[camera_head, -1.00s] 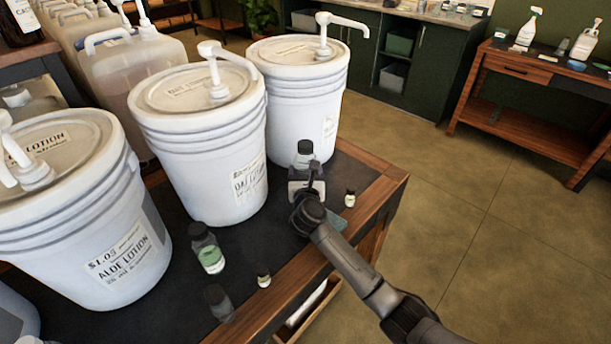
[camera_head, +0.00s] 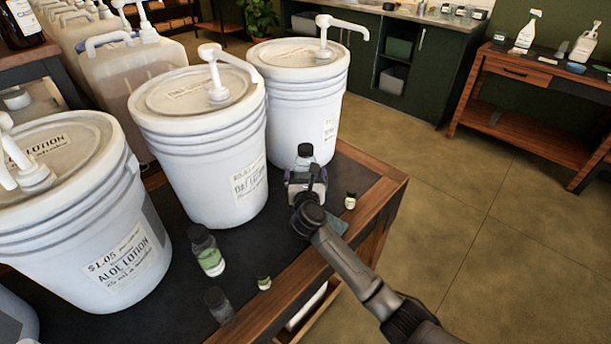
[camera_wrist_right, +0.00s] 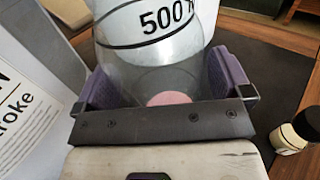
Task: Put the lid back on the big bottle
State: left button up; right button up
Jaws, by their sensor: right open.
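A clear bottle (camera_wrist_right: 160,65) marked 500 stands between the purple-padded fingers of my open right gripper (camera_wrist_right: 165,85) in the right wrist view. I cannot tell whether the pads touch it. A pink disc (camera_wrist_right: 170,98) shows low behind or through its clear wall. In the head view my right gripper (camera_head: 305,180) is at the table's right part, in front of a dark-capped bottle (camera_head: 305,152), and hides its lower part. I cannot tell whether a loose lid lies anywhere. My left gripper is not in view.
White pump buckets (camera_head: 200,150) line the table's back and left. A green-labelled bottle (camera_head: 208,255), a dark bottle (camera_head: 218,303) and small vials (camera_head: 263,282) stand along the front. A small black-capped vial (camera_head: 350,200) stands just right of my gripper, near the wooden edge (camera_head: 385,195).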

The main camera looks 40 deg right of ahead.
jog(key=p+v, duration=0.2)
jog(key=v, duration=1)
jog(key=shift+r+p, duration=0.15)
jog(key=shift+p, duration=0.15)
